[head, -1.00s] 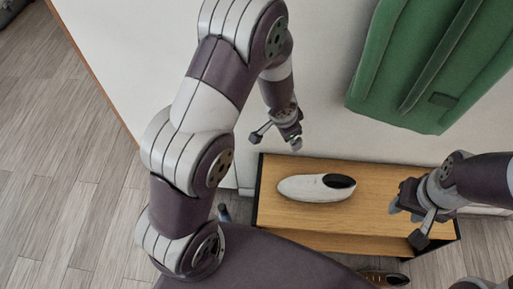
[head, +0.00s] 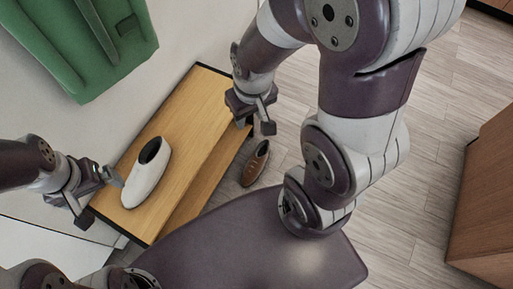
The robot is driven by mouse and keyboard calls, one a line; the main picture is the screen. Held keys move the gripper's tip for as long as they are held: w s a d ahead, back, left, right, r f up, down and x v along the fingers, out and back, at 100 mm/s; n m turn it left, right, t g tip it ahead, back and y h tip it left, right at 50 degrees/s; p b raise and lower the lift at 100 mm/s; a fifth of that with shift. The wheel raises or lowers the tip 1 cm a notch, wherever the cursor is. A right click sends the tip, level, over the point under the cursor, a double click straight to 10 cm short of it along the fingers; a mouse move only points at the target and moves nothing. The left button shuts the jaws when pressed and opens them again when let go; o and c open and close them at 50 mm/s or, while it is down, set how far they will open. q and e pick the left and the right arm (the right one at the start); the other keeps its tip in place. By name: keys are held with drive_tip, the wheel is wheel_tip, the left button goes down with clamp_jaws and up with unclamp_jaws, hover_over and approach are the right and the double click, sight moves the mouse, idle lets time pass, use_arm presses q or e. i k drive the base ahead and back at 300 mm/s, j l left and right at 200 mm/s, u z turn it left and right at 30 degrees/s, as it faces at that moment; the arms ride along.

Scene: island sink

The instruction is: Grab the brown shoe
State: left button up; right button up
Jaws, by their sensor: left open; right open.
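The brown shoe (head: 256,164) lies on the wood floor just right of the low wooden bench, in the middle of the head view. My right gripper (head: 255,122) is open and empty above and beyond the shoe, near the bench's right end; it looks apart from the shoe. My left gripper (head: 97,196) is open and empty at the left end of the bench, close to a white shoe (head: 147,174) that sits on the bench top. I cannot tell whether it touches that shoe.
The wooden bench (head: 197,115) stands against the white wall. A green bag-like item (head: 82,40) hangs on the wall at upper left. A wooden cabinet (head: 489,200) stands at the right.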

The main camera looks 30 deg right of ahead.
sight(253, 169)
drive_tip(key=k+l+z, duration=0.1)
drive_tip(key=z, duration=0.35)
drive_tip(key=k+l+z, duration=0.1)
drive_tip(key=z, duration=0.35)
